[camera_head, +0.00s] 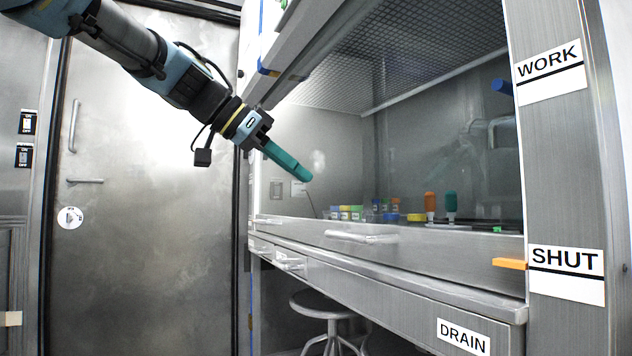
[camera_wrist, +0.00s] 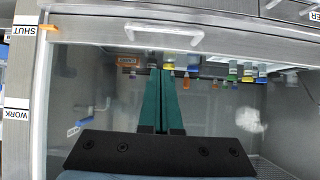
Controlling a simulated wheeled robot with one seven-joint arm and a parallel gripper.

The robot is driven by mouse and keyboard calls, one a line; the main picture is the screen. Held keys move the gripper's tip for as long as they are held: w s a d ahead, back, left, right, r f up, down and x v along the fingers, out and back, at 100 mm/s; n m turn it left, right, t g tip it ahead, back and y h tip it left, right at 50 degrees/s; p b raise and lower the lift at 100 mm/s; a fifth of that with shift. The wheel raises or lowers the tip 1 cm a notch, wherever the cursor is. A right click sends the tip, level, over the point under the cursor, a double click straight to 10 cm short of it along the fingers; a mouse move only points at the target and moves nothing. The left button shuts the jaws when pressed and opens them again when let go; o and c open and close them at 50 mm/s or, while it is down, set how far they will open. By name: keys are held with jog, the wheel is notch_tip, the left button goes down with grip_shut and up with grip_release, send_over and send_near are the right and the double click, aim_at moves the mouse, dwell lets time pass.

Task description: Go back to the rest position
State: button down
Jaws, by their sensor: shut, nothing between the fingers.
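My gripper (camera_head: 308,175) has long teal fingers and hangs in front of the cabinet opening, at its left part, in the head view. The fingers lie together and hold nothing; in the wrist view (camera_wrist: 167,75) they run side by side with only a thin dark line between them. My arm reaches in from the upper left. The fingertips are apart from the bottles in the cabinet, as far as the head view shows.
The steel cabinet (camera_head: 480,240) holds several small coloured bottles (camera_head: 345,212), a yellow-lidded item (camera_head: 417,217), an orange-topped bottle (camera_head: 431,202) and a green-topped one (camera_head: 451,201). A round stool (camera_head: 327,303) stands below. A steel door (camera_head: 140,220) is at left.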

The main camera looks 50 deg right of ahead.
jog(key=shift+w+a+r, duration=0.2)
jog(key=shift+a+r, duration=0.2)
jog(key=shift+a, duration=0.1)
jog(key=w+a+f+n+t+y, duration=0.25)
jog(key=w+a+f+n, duration=0.35)
jog(key=w+a+f, duration=0.45)
jog(key=w+a+f+n+t+y, duration=0.25)
jog(key=w+a+f+n, duration=0.35)
jog(key=f, duration=0.7)
jog(key=w+a+f+n+t+y, duration=0.1)
jog(key=a+f+n, duration=0.1)
jog(key=a+f, duration=0.45)
jog(key=w+a+f+n+y, duration=0.15)
jog(key=a+f, duration=0.25)
jog(key=a, duration=0.5)
jog(key=s+a+f+n+y, duration=0.1)
jog(key=s+a+f+n, duration=0.3)
jog(key=a, duration=0.3)
jog(key=s+a+f+n+y, duration=0.2)
jog(key=s+a+f, duration=0.2)
jog(key=a+f, duration=0.3)
notch_tip(320, 180, up, 40)
jog(key=p, duration=3.8)
jog(key=shift+w+f, duration=0.25)
jog(key=shift+w, duration=0.1)
